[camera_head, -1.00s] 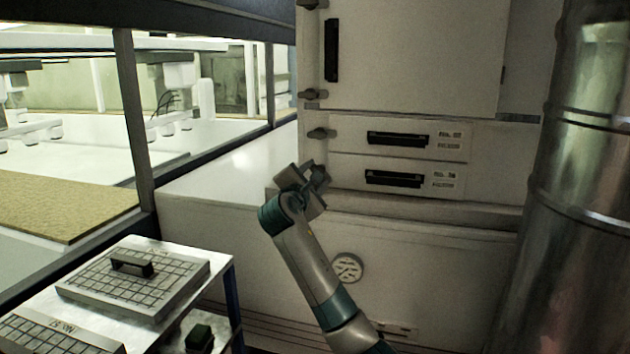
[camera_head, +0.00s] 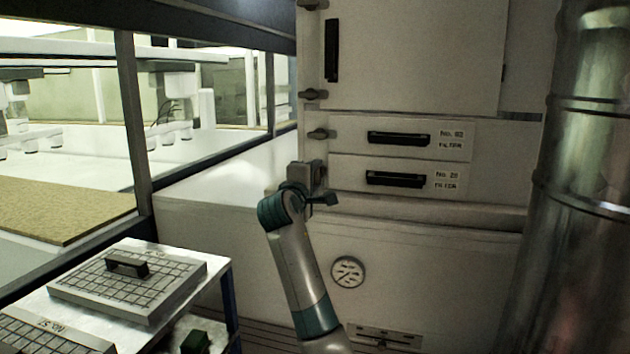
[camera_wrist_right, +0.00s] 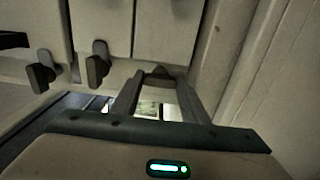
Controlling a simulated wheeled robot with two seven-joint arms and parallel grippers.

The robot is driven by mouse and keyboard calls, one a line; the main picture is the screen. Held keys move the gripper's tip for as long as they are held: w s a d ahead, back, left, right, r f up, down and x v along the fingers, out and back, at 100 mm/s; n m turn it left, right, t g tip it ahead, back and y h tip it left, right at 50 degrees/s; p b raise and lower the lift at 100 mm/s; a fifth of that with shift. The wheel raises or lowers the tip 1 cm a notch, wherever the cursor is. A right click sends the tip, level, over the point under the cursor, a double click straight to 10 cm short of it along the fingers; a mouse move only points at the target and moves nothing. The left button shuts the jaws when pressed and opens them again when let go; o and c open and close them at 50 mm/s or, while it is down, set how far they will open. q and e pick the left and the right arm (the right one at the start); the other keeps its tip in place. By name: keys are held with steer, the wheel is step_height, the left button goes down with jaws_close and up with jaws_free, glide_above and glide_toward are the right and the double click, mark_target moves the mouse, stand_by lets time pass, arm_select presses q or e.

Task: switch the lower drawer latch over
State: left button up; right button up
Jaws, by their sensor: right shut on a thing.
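The lower filter drawer (camera_head: 348,176) is a pale front with a black handle (camera_head: 394,179), and it is shut. Its latch is hidden behind my right gripper in the head view. In the right wrist view the dark lower drawer latch (camera_wrist_right: 160,74) sits between the fingertips of my right gripper (camera_wrist_right: 157,80), which is shut on it. In the head view my right gripper (camera_head: 320,172) is at the left end of the lower drawer. The latch's exact angle cannot be told. My left gripper is not in view.
The upper drawer latch (camera_head: 321,134) and the door latch (camera_head: 313,94) stick out above my gripper. A ledge (camera_head: 420,208) runs below the drawers. A metal duct (camera_head: 580,190) stands at right. A cart (camera_head: 215,275) with a gridded filter panel (camera_head: 130,285) is at lower left.

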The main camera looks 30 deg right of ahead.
steer(key=shift+f, duration=0.1)
stand_by(0.3)
steer(key=o, duration=1.1)
steer(key=shift+c, duration=0.2)
steer(key=shift+a, duration=0.1)
steer(key=shift+s+a+b, duration=0.35)
steer(key=shift+s+a, duration=0.05)
steer(key=shift+s, duration=0.05)
steer(key=b+v, duration=0.5)
steer(key=v, duration=1.1)
